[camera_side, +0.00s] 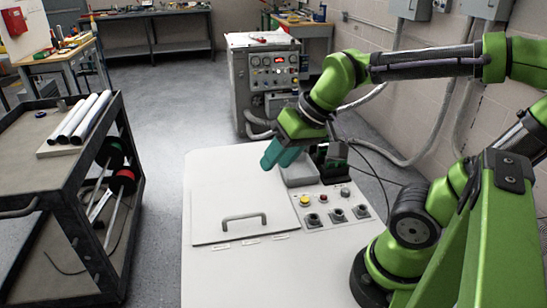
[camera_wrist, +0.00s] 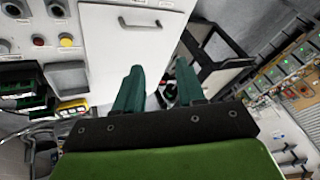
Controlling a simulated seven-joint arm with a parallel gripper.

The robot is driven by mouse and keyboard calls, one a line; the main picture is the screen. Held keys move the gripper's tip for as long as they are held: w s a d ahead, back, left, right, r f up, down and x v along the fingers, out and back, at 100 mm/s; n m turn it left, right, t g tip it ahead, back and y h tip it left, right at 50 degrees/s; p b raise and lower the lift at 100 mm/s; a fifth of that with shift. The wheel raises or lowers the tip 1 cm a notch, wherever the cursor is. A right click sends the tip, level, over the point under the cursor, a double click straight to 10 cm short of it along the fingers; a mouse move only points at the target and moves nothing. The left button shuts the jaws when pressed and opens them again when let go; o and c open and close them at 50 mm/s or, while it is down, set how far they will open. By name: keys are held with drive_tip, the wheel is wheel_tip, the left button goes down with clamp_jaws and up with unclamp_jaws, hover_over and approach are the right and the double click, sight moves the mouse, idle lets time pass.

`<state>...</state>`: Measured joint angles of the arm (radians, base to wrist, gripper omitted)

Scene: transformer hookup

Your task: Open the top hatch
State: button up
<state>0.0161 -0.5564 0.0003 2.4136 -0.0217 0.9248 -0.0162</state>
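The white top hatch (camera_side: 225,195) lies flat and closed on the white cabinet. Its grey bar handle (camera_side: 244,220) stands near the front edge in the side view. My gripper (camera_side: 278,157) hangs in the air near the hatch's back right corner, well away from the handle. In the wrist view the two teal fingers of my gripper (camera_wrist: 158,65) are spread apart with nothing between them. The handle (camera_wrist: 143,24) shows beyond the fingertips near the top of that view, on the white hatch (camera_wrist: 112,45).
A control panel (camera_side: 334,205) with a yellow button (camera_side: 305,200) and dark knobs sits right of the hatch. A grey box (camera_side: 298,173) stands behind it. A black cart (camera_side: 60,180) with white rolls is at left. A grey machine (camera_side: 275,75) stands behind.

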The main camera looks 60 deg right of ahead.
drive_tip(key=w+d+f+n+g, duration=0.1)
drive_tip(key=w+n+g, duration=0.3)
drive_tip(key=w+n, duration=0.25)
drive_tip(key=w+d+f+n+g, duration=0.2)
drive_tip(key=w+n+g, duration=0.1)
drive_tip(key=w+n, duration=0.35)
drive_tip(key=a+f, duration=0.1)
drive_tip(key=f, duration=0.4)
drive_tip(key=s+f, duration=0.1)
drive_tip(key=f, duration=0.4)
drive_tip(key=s+a+f, duration=0.1)
drive_tip(key=f, duration=0.4)
drive_tip(key=shift+s+a+f, duration=0.25)
drive_tip(key=shift+a+f, duration=0.05)
drive_tip(key=shift+f, duration=0.1)
clamp_jaws()
